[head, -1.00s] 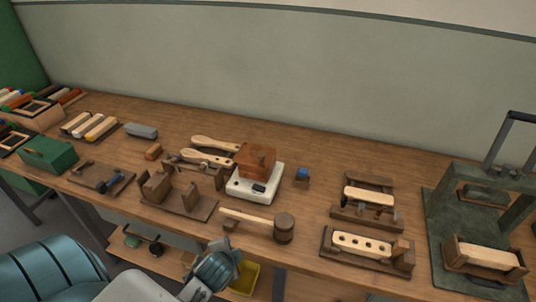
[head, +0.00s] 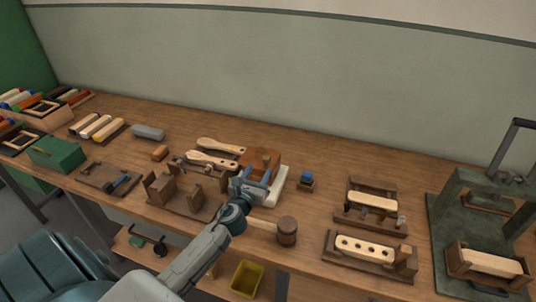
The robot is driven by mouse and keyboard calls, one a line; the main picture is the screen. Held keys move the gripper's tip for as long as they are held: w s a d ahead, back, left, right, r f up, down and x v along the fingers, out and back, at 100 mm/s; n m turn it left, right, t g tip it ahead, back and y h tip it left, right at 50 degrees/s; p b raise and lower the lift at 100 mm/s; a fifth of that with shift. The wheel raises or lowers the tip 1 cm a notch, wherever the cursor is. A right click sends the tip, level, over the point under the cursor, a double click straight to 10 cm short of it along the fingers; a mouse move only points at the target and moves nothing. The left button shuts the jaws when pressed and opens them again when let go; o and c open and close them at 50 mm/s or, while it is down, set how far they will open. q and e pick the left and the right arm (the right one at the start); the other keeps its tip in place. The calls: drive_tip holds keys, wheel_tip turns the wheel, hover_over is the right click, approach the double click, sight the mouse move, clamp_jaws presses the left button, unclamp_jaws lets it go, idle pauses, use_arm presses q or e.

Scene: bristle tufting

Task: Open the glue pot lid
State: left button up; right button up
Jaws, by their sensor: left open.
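The glue pot appears to be the reddish-brown square box (head: 262,157) with a small knob on its top, standing on a white base (head: 278,183) near the middle of the bench. My left gripper (head: 257,176) is at the near side of the box, with its two blue-grey fingers apart and pointing at it. The fingers hide the lower front of the box and much of the base. The lid looks closed. I cannot tell whether the fingers touch the box. My right gripper is not in view.
A mallet (head: 287,232) lies just right of my left wrist, its handle partly behind it. Wooden paddle brushes (head: 222,146) lie behind left, and a wooden jig (head: 185,198) stands left. A small blue-topped block (head: 307,179) sits right of the box.

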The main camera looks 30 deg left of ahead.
sight(260, 154)
use_arm(q)
drive_tip(key=x, duration=1)
drive_tip(key=shift+w+a, duration=0.1)
clamp_jaws()
